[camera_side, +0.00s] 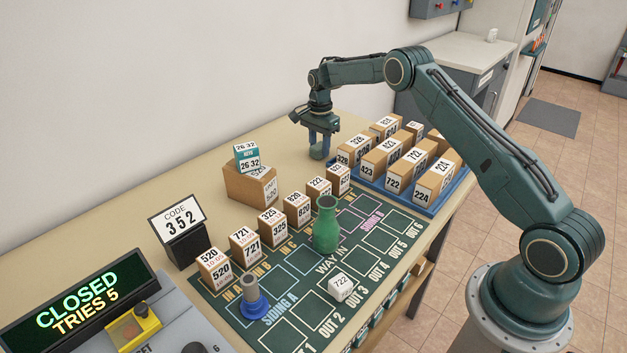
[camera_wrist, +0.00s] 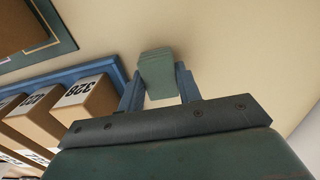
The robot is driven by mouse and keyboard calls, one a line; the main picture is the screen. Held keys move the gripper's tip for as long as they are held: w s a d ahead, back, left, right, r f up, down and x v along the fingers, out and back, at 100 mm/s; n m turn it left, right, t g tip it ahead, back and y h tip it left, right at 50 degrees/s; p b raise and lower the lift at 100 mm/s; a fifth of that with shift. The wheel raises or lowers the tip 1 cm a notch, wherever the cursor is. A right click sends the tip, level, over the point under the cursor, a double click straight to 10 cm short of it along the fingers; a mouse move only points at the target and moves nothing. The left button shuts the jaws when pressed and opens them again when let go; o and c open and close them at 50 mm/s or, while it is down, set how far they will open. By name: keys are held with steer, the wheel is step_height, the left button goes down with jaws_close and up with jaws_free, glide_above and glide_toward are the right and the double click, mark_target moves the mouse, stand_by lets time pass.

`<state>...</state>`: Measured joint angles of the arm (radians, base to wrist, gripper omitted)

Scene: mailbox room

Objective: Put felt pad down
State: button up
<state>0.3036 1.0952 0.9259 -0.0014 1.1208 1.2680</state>
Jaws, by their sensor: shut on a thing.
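The felt pad (camera_wrist: 156,73) is a grey-green block, held between the two blue fingers of my gripper (camera_wrist: 158,90). In the side view my gripper (camera_side: 322,143) points down beside the left end of the blue tray, with the pad (camera_side: 318,153) low between its fingertips. The pad is close to the bare tabletop; I cannot tell whether it touches it. The gripper is shut on the pad.
A blue tray (camera_side: 446,207) of numbered boxes stands right of my gripper. A cardboard box (camera_side: 245,188) stands left. Bare tabletop (camera_side: 283,150) lies around my gripper.

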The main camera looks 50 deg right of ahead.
mark_target(319, 146)
steer(key=shift+f, duration=0.3)
steer(key=o, duration=1)
steer(key=shift+c, duration=0.2)
steer(key=shift+r, duration=0.1)
step_height(319, 146, up, 12)
steer(key=shift+r, duration=0.2)
stand_by(0.4)
